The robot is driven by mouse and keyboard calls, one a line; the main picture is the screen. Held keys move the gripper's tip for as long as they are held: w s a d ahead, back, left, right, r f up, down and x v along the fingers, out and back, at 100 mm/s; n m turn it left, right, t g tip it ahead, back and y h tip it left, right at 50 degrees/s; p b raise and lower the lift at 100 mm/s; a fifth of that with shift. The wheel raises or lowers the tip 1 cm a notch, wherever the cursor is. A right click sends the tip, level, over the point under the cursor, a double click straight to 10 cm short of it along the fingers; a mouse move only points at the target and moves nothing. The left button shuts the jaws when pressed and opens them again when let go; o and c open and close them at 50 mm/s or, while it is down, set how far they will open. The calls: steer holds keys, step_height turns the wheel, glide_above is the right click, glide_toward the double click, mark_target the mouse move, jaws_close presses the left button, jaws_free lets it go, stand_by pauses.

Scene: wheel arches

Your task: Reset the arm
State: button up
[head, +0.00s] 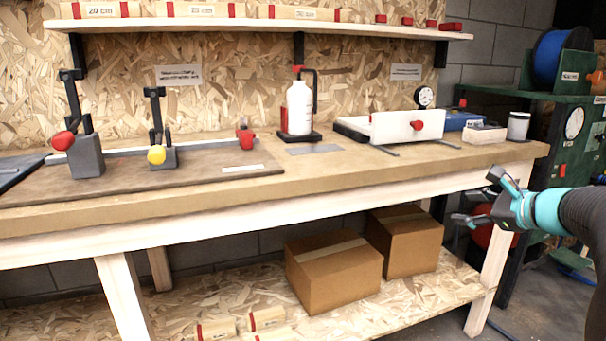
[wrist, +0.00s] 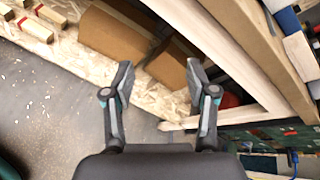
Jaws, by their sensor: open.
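My gripper (head: 476,199) is at the right in the head view, in front of the workbench's right end and near its front edge. Its two fingers are spread apart with nothing between them. In the wrist view my gripper (wrist: 158,82) points toward the lower shelf, with both fingers open and empty. The arm comes in from the right edge of the head view.
The workbench (head: 370,180) holds clamps, a white bottle (head: 299,108) and a white block fixture (head: 408,125). Cardboard boxes (head: 333,272) sit on the lower shelf (head: 400,309). A green rack (head: 562,130) stands right. Open floor (head: 545,290) shows below my arm.

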steer(key=s+a+f+n+g+h, duration=0.1)
steer(key=s+a+f+n+g, duration=0.2)
steer(key=s+a+f+n, duration=0.3)
steer(key=s+a+f+n+g+h, duration=0.1)
steer(key=s+a+f+n+g, duration=0.35)
steer(key=s+f+n, duration=0.35)
steer(key=s+a+n+h, duration=0.3)
steer(key=s+a+n, duration=0.6)
steer(key=s, duration=0.5)
steer(key=shift+s+a+r+n+t, duration=0.15)
steer(key=shift+s+n+t, duration=0.05)
steer(key=shift+n+t, duration=0.2)
